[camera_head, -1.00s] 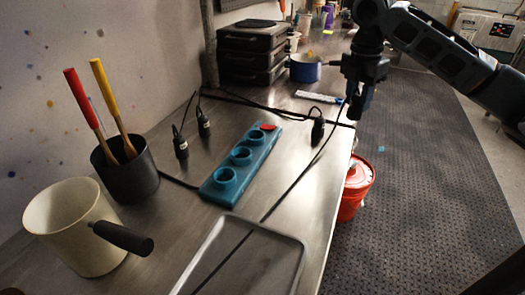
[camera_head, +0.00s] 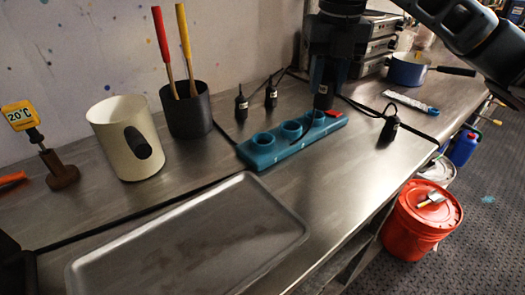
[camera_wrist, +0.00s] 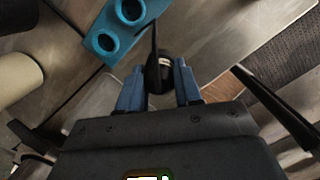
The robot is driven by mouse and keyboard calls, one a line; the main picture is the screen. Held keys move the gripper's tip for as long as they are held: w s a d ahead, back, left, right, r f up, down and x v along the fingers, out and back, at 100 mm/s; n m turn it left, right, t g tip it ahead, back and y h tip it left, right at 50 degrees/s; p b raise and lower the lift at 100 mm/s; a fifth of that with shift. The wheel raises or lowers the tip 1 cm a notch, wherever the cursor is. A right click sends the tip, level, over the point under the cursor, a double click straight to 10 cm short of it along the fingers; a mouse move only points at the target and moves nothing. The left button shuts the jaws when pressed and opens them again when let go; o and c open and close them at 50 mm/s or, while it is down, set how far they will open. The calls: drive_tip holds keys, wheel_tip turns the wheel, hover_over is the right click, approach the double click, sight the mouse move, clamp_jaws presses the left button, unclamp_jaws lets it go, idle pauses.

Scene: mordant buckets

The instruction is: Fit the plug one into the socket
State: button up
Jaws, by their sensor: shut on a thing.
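The teal socket block (camera_head: 285,148) lies on the metal bench with several round sockets in a row and a red part at its right end. My gripper (camera_head: 326,85) is shut on a black plug (camera_head: 323,99) with a pale label, held upright just above or in front of the block's right part. In the wrist view, the plug (camera_wrist: 160,75) sits between the blue fingers, apart from the visible sockets. I cannot read its label.
Two black plugs (camera_head: 241,106) (camera_head: 271,96) stand behind the block, another plug (camera_head: 390,128) to its right. A tray (camera_head: 190,240) lies in front. A cream jug (camera_head: 115,150), dark cup (camera_head: 188,118) and blue pot (camera_head: 406,70) stand around. A red bucket (camera_head: 415,225) is below the bench edge.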

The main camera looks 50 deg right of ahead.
drive_tip(key=shift+w+a+f, duration=0.9)
drive_tip(key=shift+w+f, duration=0.85)
drive_tip(key=shift+f, duration=0.05)
drive_tip(key=shift+w+a+f, duration=0.95)
drive_tip(key=shift+w+f, duration=0.75)
drive_tip(key=shift+f, duration=0.15)
drive_tip(key=shift+w+a+f, duration=0.9)
drive_tip(key=shift+w+f, duration=0.85)
drive_tip(key=shift+f, duration=0.05)
drive_tip(key=shift+f, duration=0.2)
drive_tip(key=o, duration=1.1)
drive_tip(key=shift+c, duration=0.2)
wheel_tip(320, 180, up, 12)
drive_tip(key=s+a+p, duration=0.1)
drive_tip(key=shift+r, duration=0.2)
